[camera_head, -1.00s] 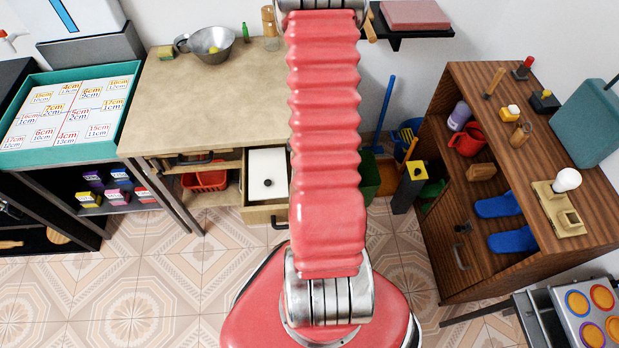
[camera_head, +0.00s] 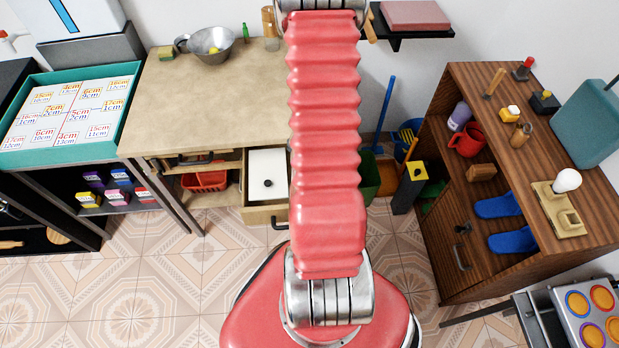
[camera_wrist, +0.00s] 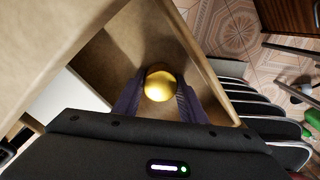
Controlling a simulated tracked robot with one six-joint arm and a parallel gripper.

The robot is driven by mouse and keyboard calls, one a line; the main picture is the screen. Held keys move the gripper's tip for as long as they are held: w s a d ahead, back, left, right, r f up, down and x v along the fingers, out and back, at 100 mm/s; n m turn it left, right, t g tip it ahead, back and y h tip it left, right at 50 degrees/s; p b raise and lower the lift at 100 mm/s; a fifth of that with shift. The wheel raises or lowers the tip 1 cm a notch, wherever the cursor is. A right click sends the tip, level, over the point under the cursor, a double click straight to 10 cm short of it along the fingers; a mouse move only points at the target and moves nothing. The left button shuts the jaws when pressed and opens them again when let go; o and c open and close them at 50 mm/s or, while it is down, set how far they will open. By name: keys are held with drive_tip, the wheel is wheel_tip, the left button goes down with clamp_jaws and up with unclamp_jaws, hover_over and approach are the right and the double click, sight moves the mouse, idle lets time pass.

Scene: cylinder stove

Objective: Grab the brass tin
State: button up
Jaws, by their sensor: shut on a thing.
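The brass tin (camera_wrist: 159,86) shows in the wrist view as a shiny, round, golden top between the two dark fingers of my gripper (camera_wrist: 157,98). My gripper is shut on it, with a finger at its left and right sides. The tin and gripper are inside or just over a light brown, wooden-walled space that looks like a drawer. I cannot tell whether the tin touches the surface under it. In the head view my red arm hides the gripper and the tin.
A beige worktop (camera_head: 215,105) with a metal bowl (camera_head: 211,44) stands at the back. Below it an open drawer (camera_head: 263,213) holds a white box (camera_head: 268,172). A wooden shelf unit (camera_head: 455,292) stands at right. Tiled floor (camera_head: 160,275) is clear at front left.

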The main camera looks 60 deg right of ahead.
drive_tip(key=shift+r, duration=5.05)
